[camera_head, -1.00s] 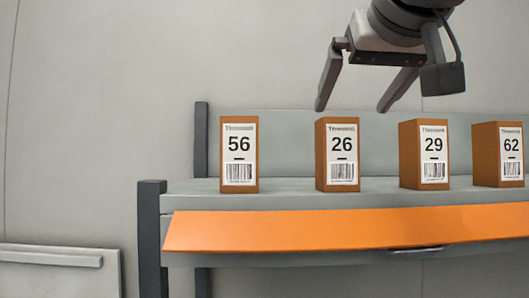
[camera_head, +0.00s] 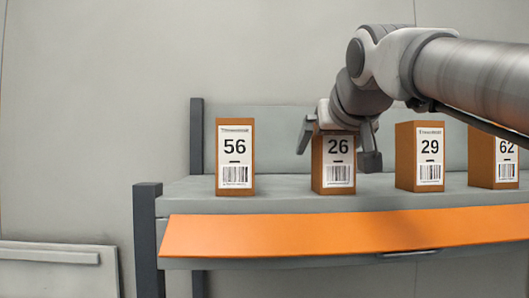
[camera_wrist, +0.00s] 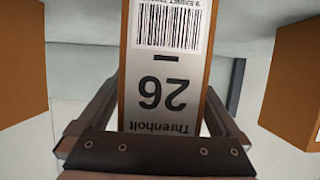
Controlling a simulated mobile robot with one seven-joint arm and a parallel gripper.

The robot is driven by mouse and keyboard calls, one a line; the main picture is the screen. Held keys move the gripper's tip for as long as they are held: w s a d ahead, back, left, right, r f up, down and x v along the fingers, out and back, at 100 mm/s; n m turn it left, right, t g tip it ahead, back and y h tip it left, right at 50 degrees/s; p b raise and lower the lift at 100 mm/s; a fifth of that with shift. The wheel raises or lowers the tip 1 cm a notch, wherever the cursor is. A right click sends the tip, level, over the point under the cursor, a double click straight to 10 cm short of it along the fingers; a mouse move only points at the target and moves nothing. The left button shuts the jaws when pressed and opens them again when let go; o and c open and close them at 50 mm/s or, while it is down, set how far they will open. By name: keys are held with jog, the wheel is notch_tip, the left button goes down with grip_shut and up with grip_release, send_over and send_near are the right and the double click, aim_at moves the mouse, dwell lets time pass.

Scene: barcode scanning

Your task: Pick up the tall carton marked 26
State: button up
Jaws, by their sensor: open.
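The tall carton marked 26 (camera_head: 334,176) stands upright on the grey shelf, brown with a white label and barcode. My gripper (camera_head: 335,150) is lowered over its top, with one finger at its left side and the other at its right. In the wrist view the carton (camera_wrist: 165,75) appears upside down between the two open fingers (camera_wrist: 160,115). The jaws are open, and I cannot tell whether a finger touches the carton. The carton's top is partly hidden behind my gripper.
Carton 56 (camera_head: 235,184) stands to the left, carton 29 (camera_head: 430,187) to the right, and carton 62 (camera_head: 507,185) farther right, partly behind my arm. The grey shelf (camera_head: 280,189) has gaps between cartons. An orange strip (camera_head: 330,235) runs along its front.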

jog(key=c, duration=1.6)
jog(key=shift+r, duration=0.1)
